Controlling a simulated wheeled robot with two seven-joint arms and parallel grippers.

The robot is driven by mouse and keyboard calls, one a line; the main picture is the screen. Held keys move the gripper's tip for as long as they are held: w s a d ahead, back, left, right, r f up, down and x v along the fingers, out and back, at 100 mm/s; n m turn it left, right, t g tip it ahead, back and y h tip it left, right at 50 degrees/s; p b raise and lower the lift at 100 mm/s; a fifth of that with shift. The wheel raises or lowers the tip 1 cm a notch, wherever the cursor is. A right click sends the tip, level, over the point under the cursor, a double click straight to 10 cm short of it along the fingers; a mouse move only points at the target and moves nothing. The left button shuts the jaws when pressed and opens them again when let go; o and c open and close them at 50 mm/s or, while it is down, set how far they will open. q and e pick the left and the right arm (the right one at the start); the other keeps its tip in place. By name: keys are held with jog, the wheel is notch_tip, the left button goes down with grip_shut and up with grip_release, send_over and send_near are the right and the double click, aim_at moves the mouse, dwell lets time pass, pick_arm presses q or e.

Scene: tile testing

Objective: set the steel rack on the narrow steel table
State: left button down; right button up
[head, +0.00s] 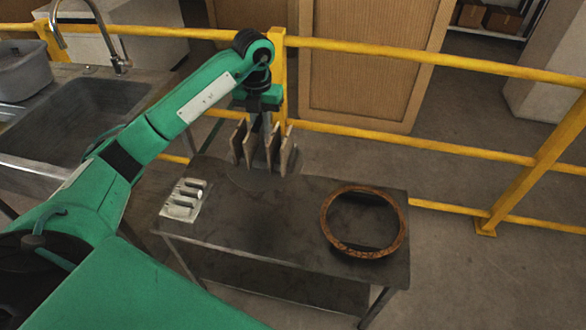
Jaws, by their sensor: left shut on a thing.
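My left gripper (262,106) points down near the back edge of the narrow steel table (270,225). It is shut on the upright handle of the steel rack (267,128). The rack carries several thin upright tiles (289,150), which hide much of its lower part. A dark round shadow lies on the tabletop below it. I cannot tell whether the rack's base touches the table. My right gripper is not in view.
A pale slotted block (185,199) lies at the table's left. A brown-rimmed round ring or basin (403,222) lies at the right. The tabletop's middle front is clear. A yellow rail (430,63) runs behind; a sink (85,115) is at left.

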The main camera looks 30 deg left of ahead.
aim_at(264, 153)
pick_arm(q)
notch_tip(264, 153, down, 13)
jog(key=shift+f+p, duration=0.15)
jog(key=shift+p, duration=0.5)
jog(key=shift+f, duration=0.7)
notch_tip(264, 153, down, 4)
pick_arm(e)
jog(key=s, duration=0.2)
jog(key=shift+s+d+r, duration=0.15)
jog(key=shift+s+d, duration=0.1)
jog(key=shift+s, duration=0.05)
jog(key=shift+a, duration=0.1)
pick_arm(q)
jog(key=c, duration=1.7)
grip_release()
jog(key=shift+f, duration=0.2)
jog(key=o, duration=0.3)
jog(key=shift+s, duration=0.1)
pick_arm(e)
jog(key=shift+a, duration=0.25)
